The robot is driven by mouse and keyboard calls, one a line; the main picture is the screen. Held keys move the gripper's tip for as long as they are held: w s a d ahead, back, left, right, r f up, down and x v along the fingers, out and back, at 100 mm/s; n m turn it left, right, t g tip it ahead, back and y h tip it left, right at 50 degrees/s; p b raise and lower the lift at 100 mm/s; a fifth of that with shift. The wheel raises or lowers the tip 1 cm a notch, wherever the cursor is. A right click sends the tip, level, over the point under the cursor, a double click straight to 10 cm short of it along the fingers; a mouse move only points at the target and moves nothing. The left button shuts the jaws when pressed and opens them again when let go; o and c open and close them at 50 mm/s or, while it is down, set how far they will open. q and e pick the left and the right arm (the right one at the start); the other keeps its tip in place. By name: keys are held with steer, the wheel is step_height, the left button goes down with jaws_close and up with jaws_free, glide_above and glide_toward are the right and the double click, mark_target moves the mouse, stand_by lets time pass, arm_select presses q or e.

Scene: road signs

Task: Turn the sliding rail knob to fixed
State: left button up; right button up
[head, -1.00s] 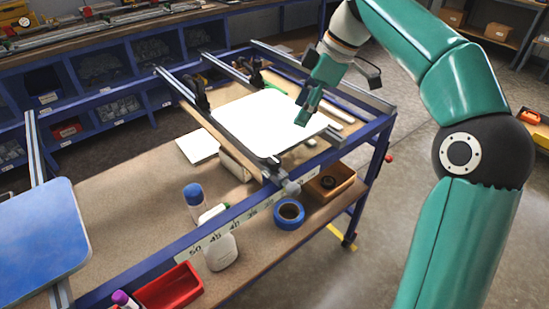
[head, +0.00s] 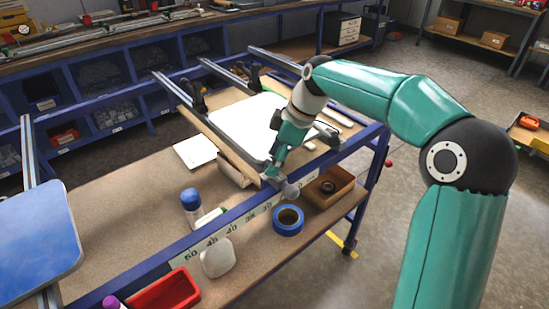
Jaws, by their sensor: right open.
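The sliding rail (head: 205,127) runs across the blue-framed table to the numbered scale on the front edge. A grey rounded knob (head: 291,190) sits at its near end, over the scale. My right gripper (head: 270,175) points down at this rail end, just behind and left of the knob. It is open; whether a finger touches the knob or rail, I cannot tell. A white sign panel (head: 240,122) lies on the rails, partly hidden by my right arm. The setting of the knob cannot be read. My left gripper is not in view.
On the shelf below are blue tape (head: 288,219), a wooden box (head: 335,190), a blue-capped bottle (head: 191,205), a white bottle (head: 216,259) and a red bin (head: 168,291). A blue panel (head: 38,243) is at left.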

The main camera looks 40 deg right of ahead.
steer(key=c, duration=1.1)
steer(key=m+t+h+b, duration=0.1)
steer(key=m, duration=0.2)
steer(key=shift+a+m, duration=0.1)
steer(key=shift+m, duration=0.3)
steer(key=m+h, duration=0.1)
steer(key=m, duration=0.1)
steer(key=m+b, duration=0.1)
steer(key=m, duration=0.1)
steer(key=shift+s+a+t+h, duration=0.1)
steer(key=shift+a+t+h, duration=0.05)
steer(key=shift+t+h, duration=0.25)
steer(key=m+h, duration=0.1)
steer(key=m, duration=0.2)
steer(key=m+h+b, duration=0.1)
steer(key=m, duration=0.2)
steer(key=shift+a, duration=0.15)
steer(key=shift+a+m+g+h, duration=0.1)
steer(key=shift+m+g+h, duration=0.25)
steer(key=shift+m, duration=0.7)
steer(key=shift+m+g+h, duration=0.25)
steer(key=shift+m+h, duration=0.2)
steer(key=shift+m, duration=0.6)
